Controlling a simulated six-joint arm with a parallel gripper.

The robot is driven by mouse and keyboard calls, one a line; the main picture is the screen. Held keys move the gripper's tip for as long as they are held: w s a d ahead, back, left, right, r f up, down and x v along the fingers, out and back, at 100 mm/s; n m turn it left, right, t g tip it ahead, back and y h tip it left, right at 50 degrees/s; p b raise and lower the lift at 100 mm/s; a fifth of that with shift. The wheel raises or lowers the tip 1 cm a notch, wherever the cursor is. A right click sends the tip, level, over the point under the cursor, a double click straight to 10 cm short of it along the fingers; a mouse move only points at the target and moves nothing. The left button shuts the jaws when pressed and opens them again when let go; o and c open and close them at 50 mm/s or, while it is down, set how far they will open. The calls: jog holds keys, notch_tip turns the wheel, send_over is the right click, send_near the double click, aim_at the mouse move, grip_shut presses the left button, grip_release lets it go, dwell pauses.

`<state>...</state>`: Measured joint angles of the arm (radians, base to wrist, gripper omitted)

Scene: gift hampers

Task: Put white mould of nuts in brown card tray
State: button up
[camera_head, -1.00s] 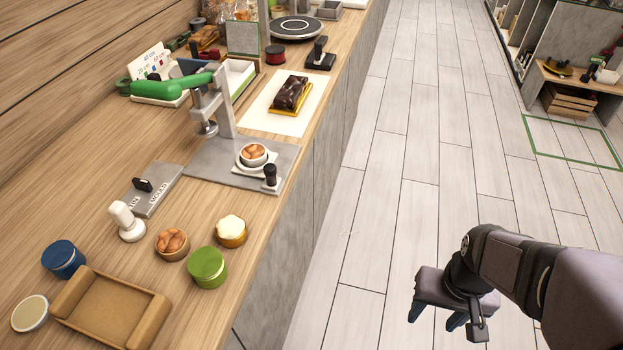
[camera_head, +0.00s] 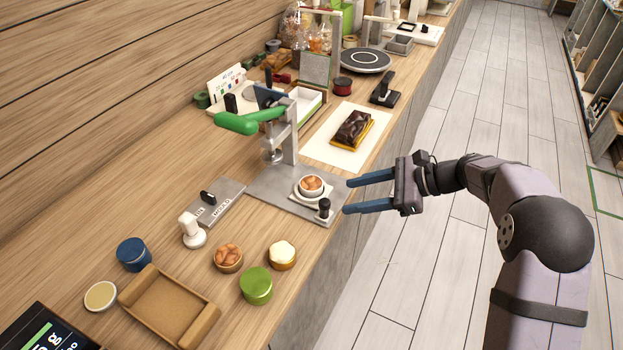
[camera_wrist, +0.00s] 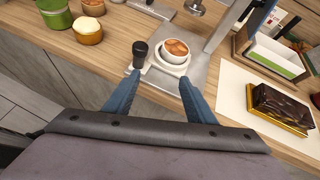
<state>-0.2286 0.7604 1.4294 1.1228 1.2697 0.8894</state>
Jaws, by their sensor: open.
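The white mould of nuts (camera_head: 311,186) sits on a small pale holder on the grey base plate of the press (camera_head: 270,185). It also shows in the wrist view (camera_wrist: 174,49), just beyond my fingertips. The brown card tray (camera_head: 170,306) lies at the near left of the counter and looks empty. My gripper (camera_head: 346,197) is open and empty, its blue fingers pointing left at the press base's right edge. In the wrist view the fingers (camera_wrist: 160,82) spread on the near side of the mould, apart from it.
A black-knobbed post (camera_head: 324,208) stands close beside the mould. The press's green lever (camera_head: 250,121) hangs above and behind. Another nut-filled pot (camera_head: 228,258), a cream-topped pot (camera_head: 282,255) and a green-lidded pot (camera_head: 256,286) stand between press and tray.

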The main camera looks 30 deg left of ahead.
aim_at(311, 183)
jog(key=shift+m+y, duration=0.6)
jog(key=shift+y, duration=0.3)
jog(key=a+r, duration=0.1)
jog(key=w+a, duration=0.1)
jog(key=a+r, duration=0.1)
jog(key=shift+w+a+r, duration=0.3)
jog(key=shift+w+a, duration=0.05)
jog(key=shift+s+f+g, duration=0.15)
jog(key=shift+s+g, duration=0.1)
jog(key=shift+g, duration=0.05)
jog(key=shift+f+p+x, duration=0.2)
jog(key=shift+p+x, duration=1.35)
jog(key=shift+x, duration=2)
jog(key=shift+w, duration=0.15)
jog(key=c, duration=0.8)
notch_tip(311, 183, up, 10)
jog(key=shift+r+b, duration=0.1)
jog(key=shift+b, duration=0.9)
